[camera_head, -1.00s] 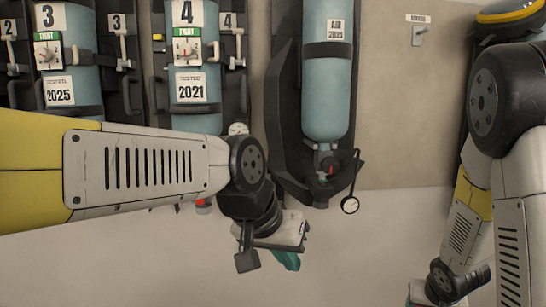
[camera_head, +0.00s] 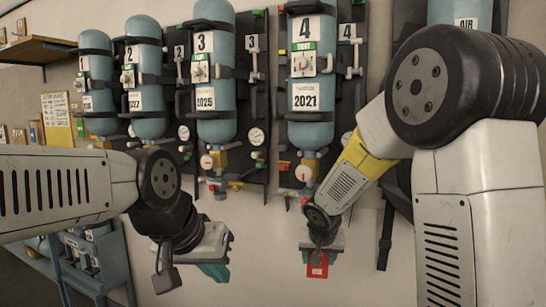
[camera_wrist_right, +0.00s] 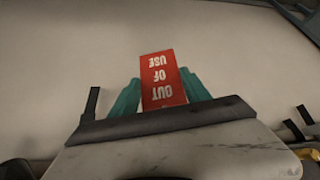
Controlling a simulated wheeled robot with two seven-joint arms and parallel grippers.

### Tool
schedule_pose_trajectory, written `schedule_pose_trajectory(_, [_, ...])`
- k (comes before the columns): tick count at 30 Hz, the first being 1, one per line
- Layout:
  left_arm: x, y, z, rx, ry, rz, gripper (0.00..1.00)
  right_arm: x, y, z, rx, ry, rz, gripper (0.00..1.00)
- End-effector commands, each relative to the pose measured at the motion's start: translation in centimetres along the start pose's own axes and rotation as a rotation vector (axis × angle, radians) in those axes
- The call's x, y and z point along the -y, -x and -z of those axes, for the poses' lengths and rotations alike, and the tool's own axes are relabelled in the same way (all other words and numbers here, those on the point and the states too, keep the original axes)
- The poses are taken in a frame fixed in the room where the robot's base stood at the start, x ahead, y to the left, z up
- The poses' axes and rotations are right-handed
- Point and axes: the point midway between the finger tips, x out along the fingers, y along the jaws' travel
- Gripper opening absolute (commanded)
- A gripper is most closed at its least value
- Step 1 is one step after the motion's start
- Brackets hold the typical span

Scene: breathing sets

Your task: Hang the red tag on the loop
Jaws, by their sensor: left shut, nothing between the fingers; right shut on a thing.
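The red tag (camera_head: 317,270) is held in my right gripper (camera_head: 320,252), low in front of the pale wall below cylinder 4. In the right wrist view the tag (camera_wrist_right: 163,80) stands out between the teal fingers of my right gripper (camera_wrist_right: 162,98), reading "OUT OF USE", upside down. My left gripper (camera_head: 216,270) is shut and empty, to the left of the right one, in front of the wall. I cannot make out which fitting is the loop.
Blue cylinders 1 (camera_head: 98,75), 2 (camera_head: 145,75), 3 (camera_head: 215,125) and 4 (camera_head: 306,130) hang on dark wall racks with gauges and valves beneath. A blue trolley (camera_head: 100,270) stands at lower left. A shelf (camera_head: 35,48) is at upper left. Wall between the grippers is clear.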

Motion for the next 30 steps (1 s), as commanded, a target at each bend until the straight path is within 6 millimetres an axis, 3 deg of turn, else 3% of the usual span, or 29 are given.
schedule_pose_trajectory(1, [0.0, 0.0, 0.0, 0.000, 0.000, 0.000, 0.00, 1.4, 1.7, 1.5, -0.008, -0.012, 0.001, 0.00])
schedule_pose_trajectory(5, [0.0, 0.0, 0.0, 0.000, 0.000, 0.000, 0.00, 4.9, 6.9, 4.2, -0.009, -0.043, -0.017, 0.00])
schedule_pose_trajectory(9, [0.0, 0.0, 0.0, 0.000, 0.000, 0.000, 0.00, 8.1, 14.3, 6.3, -0.008, -0.092, -0.045, 0.00])
schedule_pose_trajectory(15, [0.0, 0.0, 0.0, 0.000, 0.000, 0.000, 0.00, 10.6, 25.4, 6.9, -0.002, -0.166, -0.095, 0.00])
schedule_pose_trajectory(18, [0.0, 0.0, 0.0, 0.000, 0.000, 0.000, 0.00, 11.0, 29.9, 6.5, 0.001, -0.197, -0.117, 0.00])
schedule_pose_trajectory(21, [0.0, 0.0, 0.0, 0.000, 0.000, 0.000, 0.00, 10.9, 33.1, 6.0, 0.003, -0.220, -0.135, 0.00])
schedule_pose_trajectory(24, [0.0, 0.0, 0.0, 0.000, 0.000, 0.000, 0.00, 10.8, 35.1, 5.6, 0.005, -0.235, -0.147, 0.00])
schedule_pose_trajectory(30, [0.0, 0.0, 0.0, 0.000, 0.000, 0.000, 0.00, 10.6, 35.9, 5.6, 0.008, -0.243, -0.157, 0.00])
